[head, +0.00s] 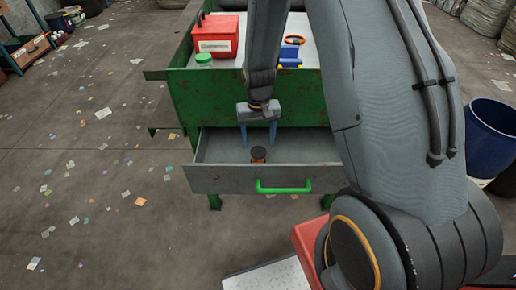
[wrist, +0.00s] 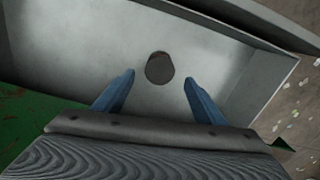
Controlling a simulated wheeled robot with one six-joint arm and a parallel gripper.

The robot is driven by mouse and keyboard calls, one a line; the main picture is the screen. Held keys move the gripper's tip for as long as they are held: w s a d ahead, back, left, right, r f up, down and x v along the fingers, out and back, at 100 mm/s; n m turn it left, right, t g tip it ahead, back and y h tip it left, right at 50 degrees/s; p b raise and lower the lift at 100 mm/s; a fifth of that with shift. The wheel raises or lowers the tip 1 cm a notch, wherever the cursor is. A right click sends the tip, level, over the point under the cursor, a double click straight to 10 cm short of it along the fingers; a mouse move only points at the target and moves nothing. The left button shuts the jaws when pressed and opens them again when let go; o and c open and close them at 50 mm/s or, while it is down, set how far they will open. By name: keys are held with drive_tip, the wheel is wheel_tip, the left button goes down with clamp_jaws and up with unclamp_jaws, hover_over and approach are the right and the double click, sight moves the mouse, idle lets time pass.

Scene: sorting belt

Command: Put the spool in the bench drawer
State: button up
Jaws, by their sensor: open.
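In the wrist view the spool (wrist: 160,68) shows as a dark round top on the grey drawer floor (wrist: 110,55). My gripper (head: 258,142) is over the drawer with its blue fingers pointing down. In the wrist view the fingers (wrist: 158,88) are spread apart, with nothing between the tips, and the spool lies just beyond them. The drawer has a bright green handle (head: 284,187). My arm hides the drawer's right end in the head view.
The green bench (head: 200,97) stands above the drawer. On its top are a red box (head: 215,38), a green-lidded jar (head: 204,60) and a blue object (head: 290,58). A blue barrel (head: 490,135) stands at the right. The floor at left has scattered scraps.

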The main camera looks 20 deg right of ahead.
sight(258, 153)
drive_tip(key=s+r+n, duration=0.1)
drive_tip(key=s+r, duration=1.6)
drive_tip(key=r, duration=0.1)
drive_tip(key=shift+s+a+n+b, duration=0.2)
drive_tip(key=shift+s+n+b, duration=0.1)
drive_tip(key=shift+n, duration=0.1)
